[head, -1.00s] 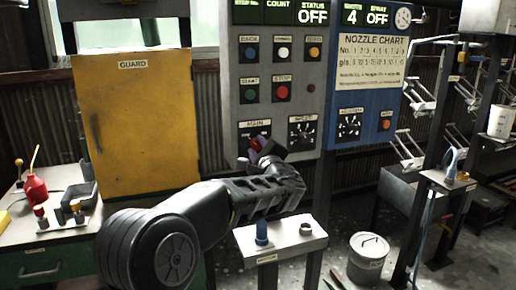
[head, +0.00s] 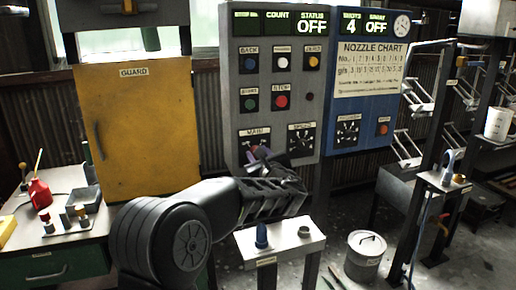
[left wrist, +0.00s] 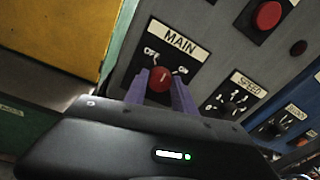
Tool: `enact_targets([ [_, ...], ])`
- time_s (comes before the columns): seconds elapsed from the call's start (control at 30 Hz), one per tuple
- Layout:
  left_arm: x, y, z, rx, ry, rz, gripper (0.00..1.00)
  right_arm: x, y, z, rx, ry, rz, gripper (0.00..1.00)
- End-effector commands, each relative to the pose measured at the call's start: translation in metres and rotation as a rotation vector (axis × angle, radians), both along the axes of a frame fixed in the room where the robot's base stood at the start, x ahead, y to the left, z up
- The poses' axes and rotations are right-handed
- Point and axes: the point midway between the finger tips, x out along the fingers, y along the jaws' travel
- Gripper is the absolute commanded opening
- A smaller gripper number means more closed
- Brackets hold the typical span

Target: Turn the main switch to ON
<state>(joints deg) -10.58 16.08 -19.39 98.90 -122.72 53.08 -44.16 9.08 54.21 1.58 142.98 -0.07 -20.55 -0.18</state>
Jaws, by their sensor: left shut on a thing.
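The main switch is a red knob (left wrist: 160,80) below the MAIN label (left wrist: 179,36) on the grey panel. OFF is marked to its upper left and ON to its right in the left wrist view. A pale mark on the knob points roughly upward, between the two labels. My left gripper (left wrist: 161,88) has its purple fingers on both sides of the knob, shut on it. In the head view my left gripper (head: 258,154) is at the panel's lower left and hides most of the knob. The status display (head: 314,26) reads OFF. My right gripper is not in view.
A yellow guard door (head: 139,130) stands left of the panel. The speed dial (head: 301,140) is right of the switch, with push buttons above. A small post table (head: 280,242) stands below my left arm. A lidded bucket (head: 365,255) is on the floor.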

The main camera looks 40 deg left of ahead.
Motion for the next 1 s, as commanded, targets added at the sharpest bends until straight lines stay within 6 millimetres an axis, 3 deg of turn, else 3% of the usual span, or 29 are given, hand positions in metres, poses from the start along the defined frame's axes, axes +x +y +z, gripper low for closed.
enact_targets([
  [0.03, 0.000, -0.001, 0.004, 0.025, 0.040, 0.000, 0.00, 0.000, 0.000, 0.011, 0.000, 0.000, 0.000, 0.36],
  [0.6, 0.002, -0.002, 0.006, 0.331, 0.482, -0.003, 0.00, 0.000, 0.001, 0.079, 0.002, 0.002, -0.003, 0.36],
  [1.0, 0.003, -0.003, 0.003, 0.473, 0.684, -0.002, 0.00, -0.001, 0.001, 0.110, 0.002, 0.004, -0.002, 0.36],
])
